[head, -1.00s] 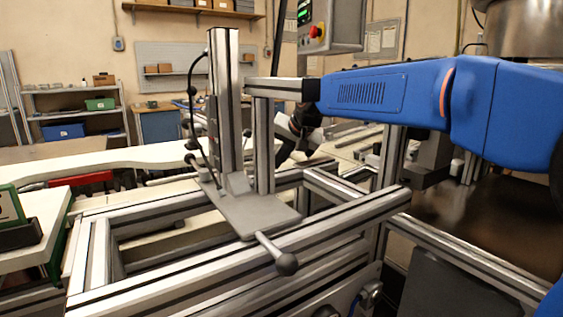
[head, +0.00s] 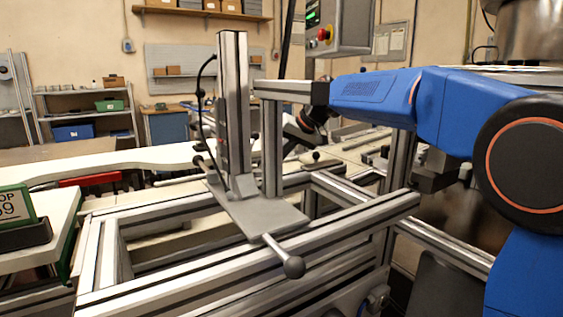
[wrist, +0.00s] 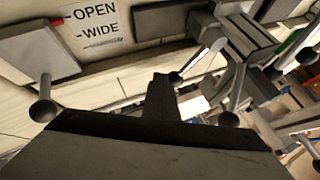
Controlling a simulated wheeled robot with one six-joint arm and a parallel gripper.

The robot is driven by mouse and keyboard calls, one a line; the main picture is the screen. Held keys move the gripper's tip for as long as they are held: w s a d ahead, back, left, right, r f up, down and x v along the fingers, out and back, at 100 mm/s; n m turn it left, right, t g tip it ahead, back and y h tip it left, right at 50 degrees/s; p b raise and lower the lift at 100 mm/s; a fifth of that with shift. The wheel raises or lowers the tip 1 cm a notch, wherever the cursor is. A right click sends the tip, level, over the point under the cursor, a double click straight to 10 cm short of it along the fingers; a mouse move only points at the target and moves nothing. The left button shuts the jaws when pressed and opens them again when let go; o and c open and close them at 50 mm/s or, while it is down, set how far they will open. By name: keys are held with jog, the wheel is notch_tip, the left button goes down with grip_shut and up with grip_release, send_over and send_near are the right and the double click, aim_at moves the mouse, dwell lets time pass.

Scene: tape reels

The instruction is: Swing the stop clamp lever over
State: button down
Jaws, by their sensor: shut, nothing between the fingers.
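My gripper (wrist: 163,98) is shut and empty in the wrist view, its dark fingers pointing up the picture. A lever with a dark ball knob (wrist: 175,76) lies just beyond the fingertips; I cannot tell whether they touch. Another ball-ended lever (wrist: 229,119) is to the right, and one (wrist: 43,110) hangs from a grey plate at left. In the head view, a ball-ended lever (head: 293,267) sticks out from a plate at the foot of an upright post. I cannot tell which is the stop clamp lever. My fingertips are hidden there behind the post and frame.
The words OPEN and WIDE (wrist: 97,22) are on a pale surface in the wrist view. Aluminium rails (head: 330,225) and the upright post (head: 234,110) stand close to my arm. A green-framed sign (head: 16,210) is at far left.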

jog(key=a+n+g, duration=0.1)
jog(key=w+a+n+g, duration=0.1)
jog(key=shift+a+n+y, duration=0.1)
jog(key=shift+n+y, duration=0.2)
jog(key=shift+n, duration=0.1)
jog(key=shift+a+n+g, duration=0.7)
jog(key=shift+a+n, duration=0.15)
jog(key=shift+n, duration=0.25)
jog(key=shift+a, duration=0.2)
jog(key=shift+s+a, duration=0.1)
jog(key=shift+a, duration=0.4)
